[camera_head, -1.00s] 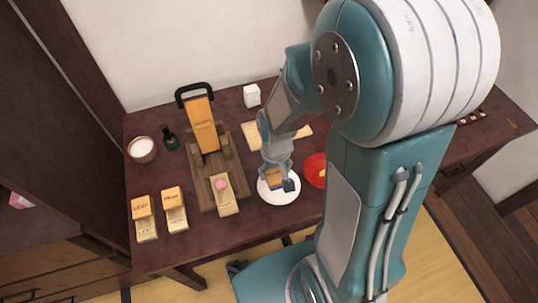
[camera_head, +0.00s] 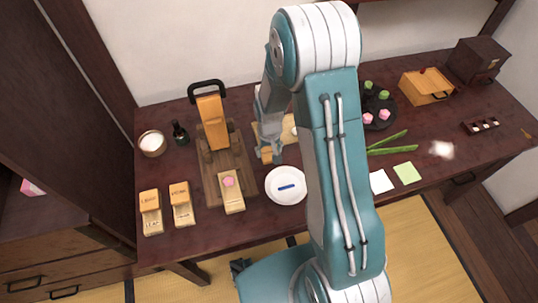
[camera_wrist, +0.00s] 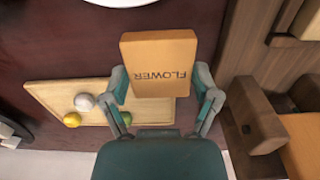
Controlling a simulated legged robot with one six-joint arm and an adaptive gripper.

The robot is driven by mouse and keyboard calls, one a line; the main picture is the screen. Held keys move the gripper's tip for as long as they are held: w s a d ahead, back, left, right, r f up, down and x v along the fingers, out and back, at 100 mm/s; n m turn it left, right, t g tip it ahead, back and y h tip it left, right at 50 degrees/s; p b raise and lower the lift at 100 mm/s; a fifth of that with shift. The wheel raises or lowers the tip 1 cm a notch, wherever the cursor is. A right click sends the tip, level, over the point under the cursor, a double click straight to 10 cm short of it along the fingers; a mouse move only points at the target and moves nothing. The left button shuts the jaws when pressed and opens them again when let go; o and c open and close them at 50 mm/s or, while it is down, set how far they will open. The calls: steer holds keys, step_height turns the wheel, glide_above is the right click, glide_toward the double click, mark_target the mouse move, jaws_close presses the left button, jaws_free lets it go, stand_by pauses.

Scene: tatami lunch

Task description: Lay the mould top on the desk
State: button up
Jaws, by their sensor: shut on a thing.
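The mould top (camera_wrist: 160,62) is an orange-brown wooden block marked FLOWER, held between the two fingers of my gripper (camera_wrist: 165,92) in the wrist view. In the head view my gripper (camera_head: 268,150) holds the mould top (camera_head: 267,156) above the dark red desk (camera_head: 215,230), between the wooden press and the white plate. A pale mould base (camera_head: 233,203) with a pink piece (camera_head: 228,181) lies at the front of the press. I cannot tell the exact height of the mould top over the desk.
The wooden press (camera_head: 213,128) stands close left of my gripper. A cutting board (camera_wrist: 60,92) with small balls lies behind. Two other moulds (camera_head: 151,208) stand at left. Bare desk lies between.

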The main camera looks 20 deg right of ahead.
steer(key=shift+w+f, duration=0.15)
steer(key=shift+f, duration=1.5)
steer(key=o, duration=0.9)
steer(key=shift+f, duration=0.1)
steer(key=shift+c, duration=0.2)
step_height(320, 180, up, 13)
steer(key=shift+f, duration=0.1)
step_height(320, 180, up, 8)
steer(key=t, duration=0.1)
glide_above(269, 151)
steer(key=s, duration=0.3)
steer(key=s+r+t, duration=0.4)
steer(key=s+r, duration=1.1)
steer(key=s, duration=0.3)
steer(key=shift+r+t, duration=0.2)
steer(key=shift+t, duration=0.1)
